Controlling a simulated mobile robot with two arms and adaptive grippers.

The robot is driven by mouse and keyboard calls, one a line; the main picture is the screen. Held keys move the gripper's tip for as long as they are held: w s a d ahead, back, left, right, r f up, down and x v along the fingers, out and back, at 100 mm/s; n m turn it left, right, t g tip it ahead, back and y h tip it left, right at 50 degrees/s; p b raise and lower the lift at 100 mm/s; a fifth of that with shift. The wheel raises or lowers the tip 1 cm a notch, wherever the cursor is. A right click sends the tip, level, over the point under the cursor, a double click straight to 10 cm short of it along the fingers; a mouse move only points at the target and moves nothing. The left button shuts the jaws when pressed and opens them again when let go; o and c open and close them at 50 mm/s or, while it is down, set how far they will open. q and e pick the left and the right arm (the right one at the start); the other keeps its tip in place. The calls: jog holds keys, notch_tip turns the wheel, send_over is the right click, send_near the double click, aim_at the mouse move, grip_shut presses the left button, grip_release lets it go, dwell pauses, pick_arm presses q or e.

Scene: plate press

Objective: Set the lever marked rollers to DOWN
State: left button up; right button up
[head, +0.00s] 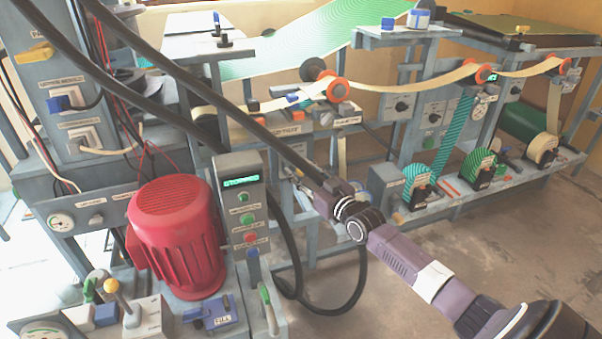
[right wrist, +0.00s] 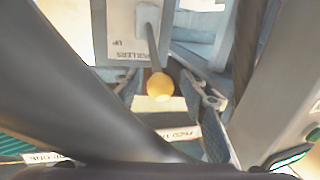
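The lever marked rollers shows in the right wrist view as a grey rod ending in a yellow ball knob (right wrist: 159,87). It comes out of a pale plate (right wrist: 124,35) whose label, upside down in this view, reads ROLLERS and UP. My right gripper (right wrist: 165,88) is open, with its fingers apart on either side of the knob. I cannot tell whether a finger touches it. In the head view my right gripper (head: 303,180) reaches the grey frame behind the red motor; the lever is not clearly visible there. My left gripper is not in view.
Thick dark hoses (head: 258,130) run across the head view close to my right gripper, and one crosses the wrist view (right wrist: 80,90). A red motor (head: 178,230) and a control post (head: 243,210) stand left of it. Open floor (head: 420,240) lies to the right.

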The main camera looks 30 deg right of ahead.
grip_shut()
dwell(0.4)
